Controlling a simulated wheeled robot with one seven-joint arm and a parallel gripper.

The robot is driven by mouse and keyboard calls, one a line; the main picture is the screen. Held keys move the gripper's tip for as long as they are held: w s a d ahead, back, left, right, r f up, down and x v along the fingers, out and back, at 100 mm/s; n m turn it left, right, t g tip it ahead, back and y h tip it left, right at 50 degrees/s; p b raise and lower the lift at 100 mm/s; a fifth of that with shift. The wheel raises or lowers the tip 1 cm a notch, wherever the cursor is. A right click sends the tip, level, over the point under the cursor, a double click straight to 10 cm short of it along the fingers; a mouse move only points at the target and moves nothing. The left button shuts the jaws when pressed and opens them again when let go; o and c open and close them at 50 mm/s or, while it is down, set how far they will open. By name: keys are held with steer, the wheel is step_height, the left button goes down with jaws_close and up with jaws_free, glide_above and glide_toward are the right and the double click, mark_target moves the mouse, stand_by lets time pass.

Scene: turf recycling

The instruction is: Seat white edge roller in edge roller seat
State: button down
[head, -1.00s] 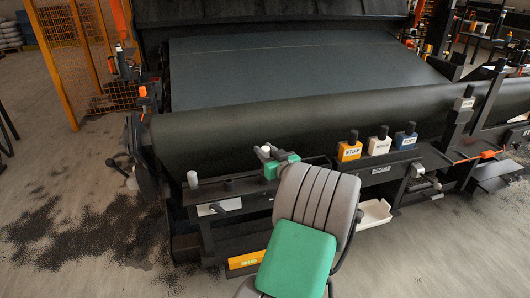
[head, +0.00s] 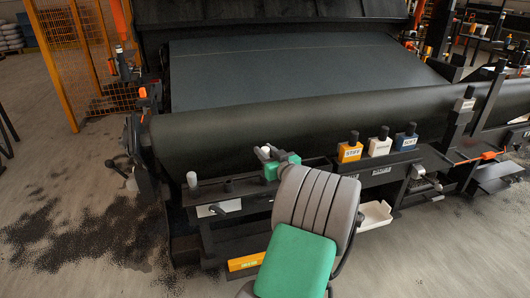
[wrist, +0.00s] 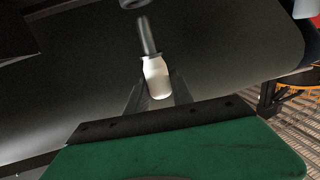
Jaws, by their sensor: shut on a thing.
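My gripper (wrist: 157,95) is shut on the white edge roller (wrist: 156,76), a small white cylinder with a dark grey shaft pointing up in the wrist view. In the head view my green gripper (head: 282,166) is above the front bench, with a small pale piece at its left end. A dark rounded part (wrist: 133,3) is cut off at the top of the wrist view, beyond the shaft and apart from it. I cannot tell whether it is the edge roller seat. A white-topped post (head: 192,180) stands on the bench's left end.
A long dark roll (head: 310,128) lies behind the bench (head: 250,188). A white tray (head: 374,215) is below. Dark granules cover the floor at left.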

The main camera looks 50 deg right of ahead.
steer(key=shift+f+b, duration=2.6)
steer(key=c, duration=1)
jaws_free()
steer(key=shift+c, duration=0.2)
steer(key=p+v, duration=0.1)
steer(key=v, duration=0.6)
steer(key=shift+s, duration=0.35)
steer(key=shift+a+r, duration=0.1)
steer(key=shift+a, duration=0.05)
